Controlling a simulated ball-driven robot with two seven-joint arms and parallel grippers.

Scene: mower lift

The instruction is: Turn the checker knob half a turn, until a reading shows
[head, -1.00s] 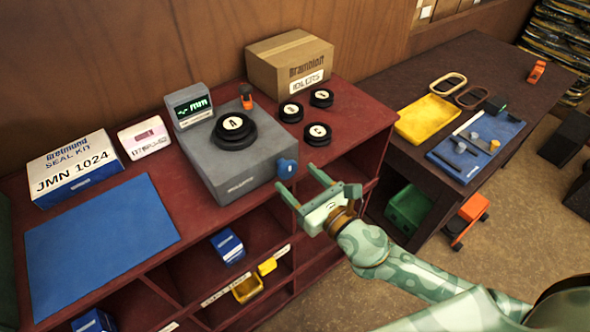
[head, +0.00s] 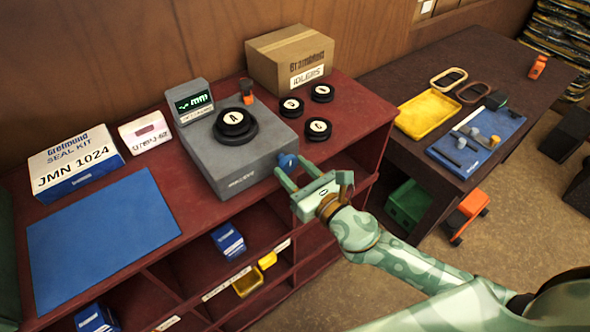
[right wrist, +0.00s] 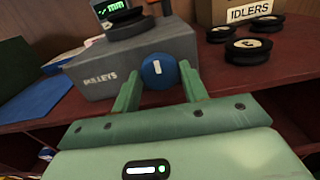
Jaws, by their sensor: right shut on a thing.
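The grey checker (head: 232,170) stands on the red bench, with a pulley marked A (head: 235,125) on its top. Its small display (head: 193,102) is lit, with short green marks and "mm"; I make out no digits. The blue checker knob (head: 287,161) is on its front near the right corner. My right gripper (head: 291,166) is shut on the knob. In the right wrist view the fingers sit either side of the knob (right wrist: 158,70), whose white mark stands about upright. My left gripper is not in view.
Three loose black pulleys (head: 318,128) lie right of the checker, before an idlers box (head: 290,60). A blue mat (head: 100,235) and a seal kit box (head: 75,165) lie left. A dark side table (head: 405,85) holds a yellow tray (head: 427,114).

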